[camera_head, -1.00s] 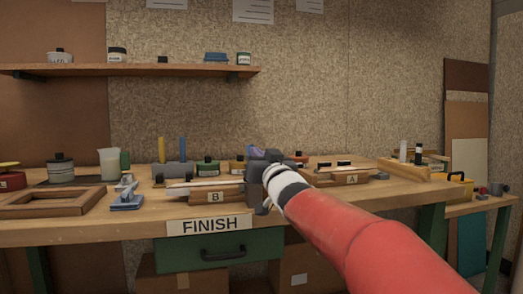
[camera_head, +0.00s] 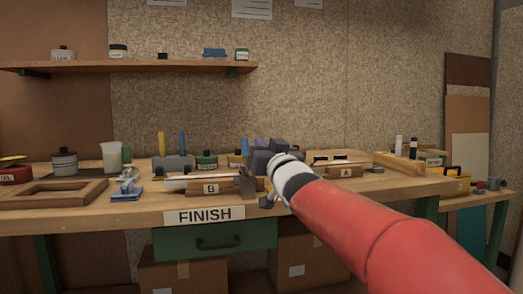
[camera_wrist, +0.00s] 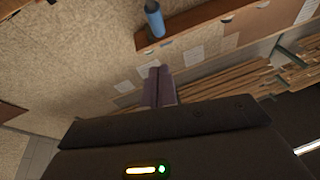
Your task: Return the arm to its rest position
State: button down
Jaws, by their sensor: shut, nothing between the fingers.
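My red and white arm reaches from the lower right over the workbench (camera_head: 330,210) in the head view. My gripper (camera_wrist: 161,72) shows in the wrist view with its two purplish fingers side by side, shut and empty. In the head view its fingers are small and partly hidden by the dark wrist parts, above the bench near the wooden block marked B (camera_head: 211,188). A block marked A (camera_head: 346,173) lies right of the wrist. The arm hides part of the bench between them.
A picture-frame piece (camera_head: 55,192), a blue tool (camera_head: 127,193) and several jars stand on the left of the bench. A FINISH label (camera_head: 204,215) is on its front edge, above a green drawer (camera_head: 215,240). A shelf (camera_head: 130,68) runs along the wall. Boards lean at right.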

jog(key=s+d+f+m+g+h+b, duration=0.1)
jog(key=s+d+f+m+g+h, duration=0.2)
jog(key=s+d+f, duration=0.55)
jog(key=s+d+f+m+g+h, duration=0.1)
jog(key=s+d+f+g+h, duration=0.2)
jog(key=s+d+f+h, duration=0.5)
jog(key=s+d+f+g+y, duration=0.1)
jog(key=s+f+g, duration=0.6)
jog(key=s+f, duration=1.2)
jog(key=shift+f+g+y, duration=0.35)
jog(key=shift+g+y, duration=0.05)
jog(key=shift+y, duration=0.3)
